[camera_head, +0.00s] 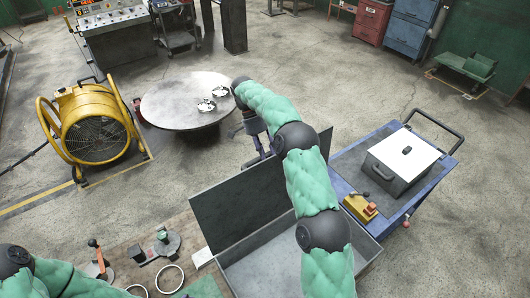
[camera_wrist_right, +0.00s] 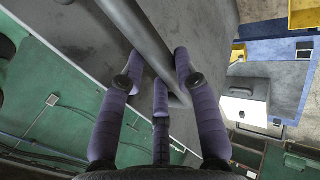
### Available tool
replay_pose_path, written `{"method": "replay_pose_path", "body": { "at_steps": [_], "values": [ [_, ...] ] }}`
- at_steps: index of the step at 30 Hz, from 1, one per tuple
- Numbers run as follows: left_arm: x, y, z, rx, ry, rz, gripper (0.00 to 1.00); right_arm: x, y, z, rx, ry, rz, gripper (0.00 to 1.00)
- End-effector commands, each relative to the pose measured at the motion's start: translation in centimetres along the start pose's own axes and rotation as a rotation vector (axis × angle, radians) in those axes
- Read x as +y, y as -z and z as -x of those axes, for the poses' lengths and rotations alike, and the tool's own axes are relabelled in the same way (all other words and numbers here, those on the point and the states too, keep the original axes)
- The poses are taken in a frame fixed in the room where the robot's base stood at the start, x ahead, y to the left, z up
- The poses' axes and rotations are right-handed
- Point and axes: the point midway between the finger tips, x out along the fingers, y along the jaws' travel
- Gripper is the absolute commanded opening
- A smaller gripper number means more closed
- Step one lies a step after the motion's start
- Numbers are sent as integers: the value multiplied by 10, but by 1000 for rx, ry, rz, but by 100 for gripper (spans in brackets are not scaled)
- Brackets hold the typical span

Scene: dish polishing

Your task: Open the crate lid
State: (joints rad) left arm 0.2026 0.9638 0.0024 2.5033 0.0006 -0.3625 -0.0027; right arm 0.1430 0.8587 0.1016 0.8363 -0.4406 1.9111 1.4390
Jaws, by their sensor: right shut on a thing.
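The grey metal crate (camera_head: 265,262) stands in front of me. Its dark lid (camera_head: 240,190) stands raised, roughly upright, at the crate's far side, and I see into part of the interior. My right arm crosses over the crate, and my right gripper (camera_head: 258,140) is at the lid's upper edge, partly hidden by the lid and arm. In the right wrist view, the purple fingers of my right gripper (camera_wrist_right: 160,65) are closed around a grey bar handle (camera_wrist_right: 150,35) on the lid (camera_wrist_right: 210,25). My left arm is at the lower left; its gripper is out of view.
A blue cart (camera_head: 440,165) with a white-topped box (camera_head: 405,155) and a yellow device (camera_head: 360,207) stands right of the crate. A workbench (camera_head: 135,240) with tools and rings is at the left. A round table (camera_head: 175,105) and yellow fan (camera_head: 95,125) stand beyond.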

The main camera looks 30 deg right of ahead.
Motion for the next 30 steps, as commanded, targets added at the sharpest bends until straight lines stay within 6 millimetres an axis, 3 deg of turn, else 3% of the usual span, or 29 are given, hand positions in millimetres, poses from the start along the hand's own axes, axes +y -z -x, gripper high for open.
{"method": "replay_pose_path", "body": {
  "at_steps": [1,9,10,12,30],
  "values": [
    [0,0,-1,0,0,0,82,-6,-3,-13,-4,-21,10,0],
    [0,0,-1,0,0,0,82,-6,-3,-13,-4,-21,10,0],
    [0,0,-1,0,0,0,82,-6,-3,-13,-4,-21,10,40],
    [0,0,-1,0,0,0,82,-6,-3,-12,-4,-21,9,56],
    [0,0,-1,0,0,0,82,-1,-3,-5,-1,-3,4,56]
  ]
}}
